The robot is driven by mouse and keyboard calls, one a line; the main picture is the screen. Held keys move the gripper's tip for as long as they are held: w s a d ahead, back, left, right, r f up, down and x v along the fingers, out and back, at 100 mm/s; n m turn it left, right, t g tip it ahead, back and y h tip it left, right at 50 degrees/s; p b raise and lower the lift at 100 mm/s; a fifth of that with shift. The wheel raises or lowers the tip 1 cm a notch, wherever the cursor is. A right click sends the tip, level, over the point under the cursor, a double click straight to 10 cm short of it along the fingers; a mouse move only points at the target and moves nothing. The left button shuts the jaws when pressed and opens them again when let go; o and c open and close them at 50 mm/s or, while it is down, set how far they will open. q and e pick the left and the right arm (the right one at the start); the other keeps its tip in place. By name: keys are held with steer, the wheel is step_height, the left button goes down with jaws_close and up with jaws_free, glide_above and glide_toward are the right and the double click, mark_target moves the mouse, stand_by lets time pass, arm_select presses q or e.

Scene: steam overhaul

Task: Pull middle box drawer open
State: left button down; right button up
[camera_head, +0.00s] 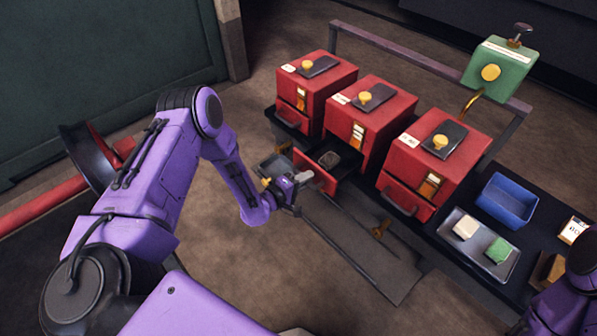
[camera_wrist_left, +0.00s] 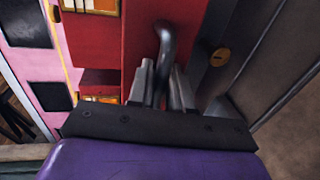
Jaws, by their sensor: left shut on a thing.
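The middle red box (camera_head: 370,125) stands between two similar boxes on a dark bench. Its drawer (camera_head: 314,171) sticks out toward me, and a dark lump (camera_head: 329,158) shows inside it. My left gripper (camera_head: 302,180) is at the drawer's front. In the left wrist view, my left gripper (camera_wrist_left: 162,85) is shut on the dark curved drawer handle (camera_wrist_left: 166,45), with a finger on each side of it. Only a purple part of my right arm shows at the lower right; my right gripper is out of view.
The left red box (camera_head: 312,88) and right red box (camera_head: 433,160) flank the middle one. A blue bin (camera_head: 507,200) and a tray (camera_head: 463,246) with a cream and a green block lie at the right. A green box (camera_head: 500,68) stands behind.

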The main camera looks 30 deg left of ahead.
arm_select(q)
steer(key=c, duration=1.2)
jaws_free()
steer(key=b+v, duration=0.1)
steer(key=v, duration=0.9)
steer(key=shift+s+a, duration=0.2)
steer(key=shift+s, duration=0.05)
steer(key=s+a+f+m+g+y, duration=0.1)
steer(key=s+f+m+g+y, duration=0.4)
steer(key=s+f+g, duration=0.35)
steer(key=s+m+g+y, duration=0.1)
steer(key=s, duration=0.4)
steer(key=s+f+m+g+y, duration=0.1)
steer(key=s, duration=0.4)
steer(key=s+g+y, duration=0.1)
steer(key=s, duration=0.4)
steer(key=shift+a+f+m, duration=0.2)
steer(key=shift+m, duration=0.2)
